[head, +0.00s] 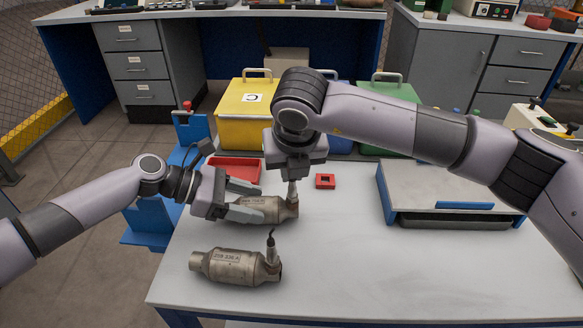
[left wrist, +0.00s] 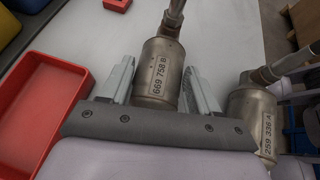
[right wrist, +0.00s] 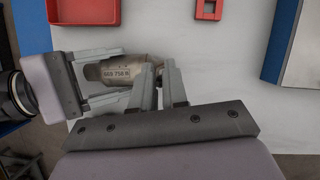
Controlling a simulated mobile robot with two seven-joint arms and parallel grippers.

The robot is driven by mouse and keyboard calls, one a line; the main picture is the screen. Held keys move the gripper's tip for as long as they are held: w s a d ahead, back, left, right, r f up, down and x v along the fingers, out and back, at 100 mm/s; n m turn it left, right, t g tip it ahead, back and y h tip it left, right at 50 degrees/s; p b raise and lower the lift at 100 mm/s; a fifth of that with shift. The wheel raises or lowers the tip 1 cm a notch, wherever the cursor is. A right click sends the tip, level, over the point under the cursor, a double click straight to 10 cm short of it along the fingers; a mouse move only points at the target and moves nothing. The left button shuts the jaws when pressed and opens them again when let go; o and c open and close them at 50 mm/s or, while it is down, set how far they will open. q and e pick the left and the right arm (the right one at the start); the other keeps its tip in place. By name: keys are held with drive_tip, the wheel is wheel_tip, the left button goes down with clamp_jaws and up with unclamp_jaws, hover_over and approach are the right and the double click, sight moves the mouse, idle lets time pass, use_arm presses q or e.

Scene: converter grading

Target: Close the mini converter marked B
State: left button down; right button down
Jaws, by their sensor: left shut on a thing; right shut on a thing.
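The mini converter marked B (head: 262,207) is a tan-grey metal canister lying on the white table; its label reads 669 758 B in the left wrist view (left wrist: 158,70). My left gripper (head: 246,202) is shut on its body, one finger on each side. My right gripper (right wrist: 160,92) comes down from above and is shut on the upright sensor (head: 292,187) at the converter's right end; its fingers hide most of the grip. A second converter, marked A (head: 232,266), lies nearer the front with its sensor and a dark cable standing up.
A red tray (head: 236,165) and a small red block with a dark square (head: 325,181) lie behind. A yellow box marked C (head: 243,128) and a green box (head: 385,93) stand at the back. A grey flat-topped unit (head: 440,183) sits right. The front right table is clear.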

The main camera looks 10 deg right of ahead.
drive_tip(key=m+h, duration=0.1)
drive_tip(key=m, duration=0.2)
drive_tip(key=m+g+h, duration=0.1)
drive_tip(key=m, duration=0.3)
drive_tip(key=shift+h, duration=0.4)
drive_tip(key=m+g, duration=0.1)
drive_tip(key=m, duration=0.2)
drive_tip(key=m+h, duration=0.1)
drive_tip(key=m, duration=0.2)
drive_tip(key=shift+d+g, duration=0.1)
drive_tip(key=shift+g, duration=0.3)
drive_tip(key=m+g, duration=0.1)
drive_tip(key=m, duration=0.2)
drive_tip(key=m+g, duration=0.1)
drive_tip(key=m, duration=0.2)
drive_tip(key=shift+s+h, duration=0.1)
drive_tip(key=shift+h, duration=0.3)
drive_tip(key=m+g, duration=0.1)
drive_tip(key=m, duration=0.2)
drive_tip(key=m+g, duration=0.1)
drive_tip(key=m, duration=0.1)
drive_tip(key=shift+s+m+y, duration=0.1)
drive_tip(key=shift+m+y, duration=0.3)
drive_tip(key=c, duration=1.1)
unclamp_jaws()
drive_tip(key=shift+c, duration=0.2)
